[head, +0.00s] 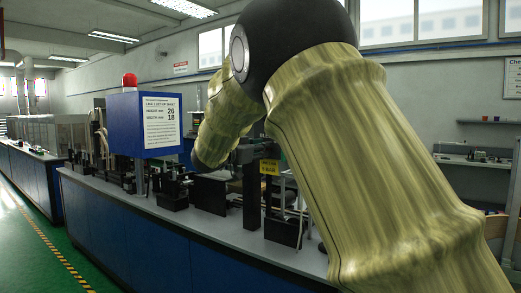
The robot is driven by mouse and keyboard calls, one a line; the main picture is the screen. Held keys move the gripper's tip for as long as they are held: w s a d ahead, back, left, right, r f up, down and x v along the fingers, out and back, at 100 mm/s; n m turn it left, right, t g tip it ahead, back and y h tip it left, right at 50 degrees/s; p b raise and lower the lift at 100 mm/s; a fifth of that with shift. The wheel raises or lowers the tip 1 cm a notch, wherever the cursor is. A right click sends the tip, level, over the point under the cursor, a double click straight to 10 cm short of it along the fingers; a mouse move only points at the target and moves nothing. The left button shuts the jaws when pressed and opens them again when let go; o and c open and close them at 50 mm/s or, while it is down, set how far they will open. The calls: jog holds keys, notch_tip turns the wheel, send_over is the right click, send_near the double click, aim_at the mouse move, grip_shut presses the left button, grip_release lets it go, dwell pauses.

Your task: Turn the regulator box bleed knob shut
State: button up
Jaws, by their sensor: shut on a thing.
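My arm reaches from the right over the bench, and its far end comes down among dark fixtures. I cannot make out my gripper or its fingertips there; they are hidden or blend with the dark parts. A yellow label (269,167) with small dark lettering is fixed on a black upright stand (251,195) just right of the arm's far end. I cannot pick out the regulator box or its bleed knob in this view.
The long blue bench (150,222) has a grey top (215,222) crowded with black fixtures. A blue sign box (122,120) with a red lamp (130,80) stands above it, left of my arm. Green floor (30,245) with a striped line lies clear at left.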

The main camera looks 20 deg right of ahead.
jog(key=shift+f+m+y+b, duration=0.1)
jog(key=shift+m+y+b, duration=0.4)
jog(key=shift+m+b, duration=6.15)
jog(key=m+p, duration=0.3)
jog(key=shift+m, duration=0.35)
jog(key=o, duration=1.1)
jog(key=shift+d, duration=0.1)
jog(key=shift+c, duration=0.2)
jog(key=shift+s, duration=0.15)
